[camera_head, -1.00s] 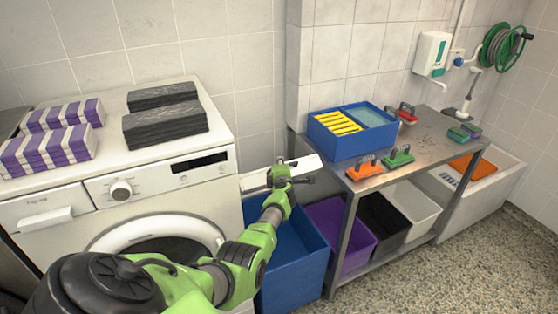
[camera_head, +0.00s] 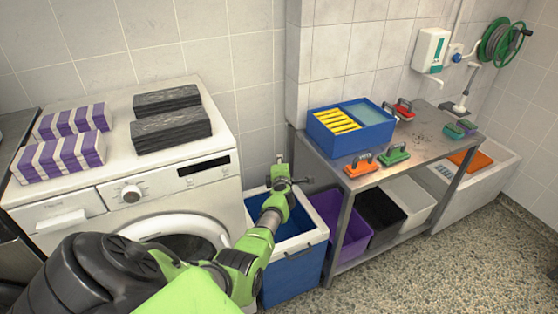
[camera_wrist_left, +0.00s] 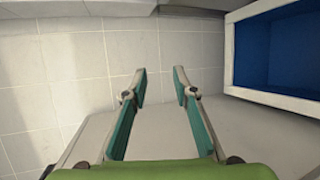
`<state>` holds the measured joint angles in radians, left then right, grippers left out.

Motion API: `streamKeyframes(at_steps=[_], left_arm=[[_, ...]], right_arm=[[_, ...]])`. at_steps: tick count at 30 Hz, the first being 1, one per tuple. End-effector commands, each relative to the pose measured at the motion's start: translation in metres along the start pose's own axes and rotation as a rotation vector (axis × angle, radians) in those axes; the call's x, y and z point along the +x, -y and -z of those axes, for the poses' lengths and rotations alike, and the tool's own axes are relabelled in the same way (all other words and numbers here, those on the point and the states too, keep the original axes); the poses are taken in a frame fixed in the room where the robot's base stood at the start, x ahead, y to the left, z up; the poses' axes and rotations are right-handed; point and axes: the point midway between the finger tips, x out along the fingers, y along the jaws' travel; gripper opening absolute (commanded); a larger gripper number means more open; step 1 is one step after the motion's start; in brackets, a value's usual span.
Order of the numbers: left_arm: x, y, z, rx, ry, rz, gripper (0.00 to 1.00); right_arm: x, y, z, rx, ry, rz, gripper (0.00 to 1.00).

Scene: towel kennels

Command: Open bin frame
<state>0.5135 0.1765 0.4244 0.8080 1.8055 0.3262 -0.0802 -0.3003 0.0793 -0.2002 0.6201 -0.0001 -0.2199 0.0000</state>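A blue bin (camera_head: 292,278) stands on the floor between the washing machine and the metal table. Its white frame (camera_head: 313,235) lies around the top rim, and the dark blue inside shows through the opening. In the left wrist view, the white frame (camera_wrist_left: 275,98) and blue inside (camera_wrist_left: 285,50) are at the upper right. My left gripper (camera_head: 291,168) is above the back of the bin, by the wall. In the left wrist view its two teal fingers (camera_wrist_left: 160,75) are apart with nothing between them, clear of the frame. My right gripper is not in view.
The washing machine (camera_head: 130,193) with folded towels stands left of the bin. A metal table (camera_head: 425,135) stands at right, carrying a blue box (camera_head: 350,138) and brushes. Purple (camera_head: 325,212), black (camera_head: 380,215) and white bins sit under it. Floor is clear in front.

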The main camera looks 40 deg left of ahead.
Motion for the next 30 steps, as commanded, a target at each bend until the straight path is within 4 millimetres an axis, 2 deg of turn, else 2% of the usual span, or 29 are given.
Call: streamKeyframes(at_steps=[1,6,9,30], left_arm=[[-0.004,-0.005,-0.001,-0.001,0.000,0.000,0.26],[-0.015,-0.009,0.001,-0.001,-0.001,0.000,0.26],[-0.020,-0.007,0.000,-0.004,-0.001,-0.001,0.26],[-0.061,-0.026,0.003,0.002,-0.001,-0.001,0.26]], right_arm=[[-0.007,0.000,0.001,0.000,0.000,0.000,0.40],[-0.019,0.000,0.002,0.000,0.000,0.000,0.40],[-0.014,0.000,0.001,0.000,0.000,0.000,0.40],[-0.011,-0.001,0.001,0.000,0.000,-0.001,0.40]])
